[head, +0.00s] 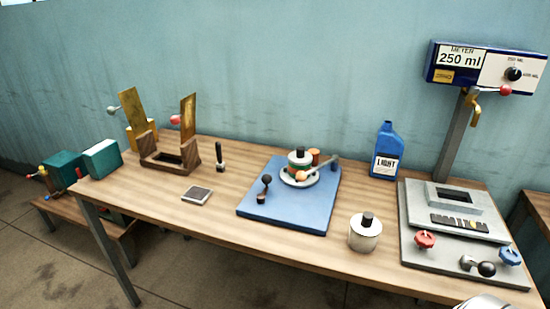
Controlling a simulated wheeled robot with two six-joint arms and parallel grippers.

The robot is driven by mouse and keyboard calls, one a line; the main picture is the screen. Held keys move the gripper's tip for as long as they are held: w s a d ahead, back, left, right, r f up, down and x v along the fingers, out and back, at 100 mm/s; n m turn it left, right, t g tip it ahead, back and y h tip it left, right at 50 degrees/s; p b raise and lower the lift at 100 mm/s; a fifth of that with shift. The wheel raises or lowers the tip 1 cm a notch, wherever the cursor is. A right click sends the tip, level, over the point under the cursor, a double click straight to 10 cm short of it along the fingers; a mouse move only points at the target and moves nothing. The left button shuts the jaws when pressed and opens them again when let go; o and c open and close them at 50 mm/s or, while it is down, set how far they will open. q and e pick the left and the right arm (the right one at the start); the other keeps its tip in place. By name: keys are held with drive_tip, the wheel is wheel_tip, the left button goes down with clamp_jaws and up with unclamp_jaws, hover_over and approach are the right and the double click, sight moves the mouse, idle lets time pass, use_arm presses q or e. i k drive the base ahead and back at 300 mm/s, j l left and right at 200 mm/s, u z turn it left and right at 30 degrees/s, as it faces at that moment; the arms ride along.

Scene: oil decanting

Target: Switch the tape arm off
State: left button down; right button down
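A blue board (288,214) lies on the middle of the wooden table. A short lever with a black knob (267,180) stands at the board's left. Whether anything is on or off does not show.
A blue oil bottle (387,152), a lidded metal pot (365,232) and a grey panel (475,265) with knobs stand to the right, under a meter box (484,66). A wooden cradle (168,155) and a dark square pad (197,195) are left. Bare tabletop (215,225) lies in front.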

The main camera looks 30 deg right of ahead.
sight(301, 176)
drive_tip(key=z, duration=1.25)
drive_tip(key=i+j, duration=0.15)
drive_tip(key=j, duration=0.2)
drive_tip(key=i+j, duration=0.2)
drive_tip(key=j, duration=0.15)
drive_tip(key=i+j, duration=0.15)
drive_tip(key=j, duration=0.2)
drive_tip(key=i+j, duration=0.2)
drive_tip(key=j, duration=0.2)
drive_tip(key=i+j, duration=0.15)
drive_tip(key=j, duration=0.2)
drive_tip(key=i+j+z, duration=0.1)
drive_tip(key=j, duration=0.25)
drive_tip(key=i, duration=0.1)
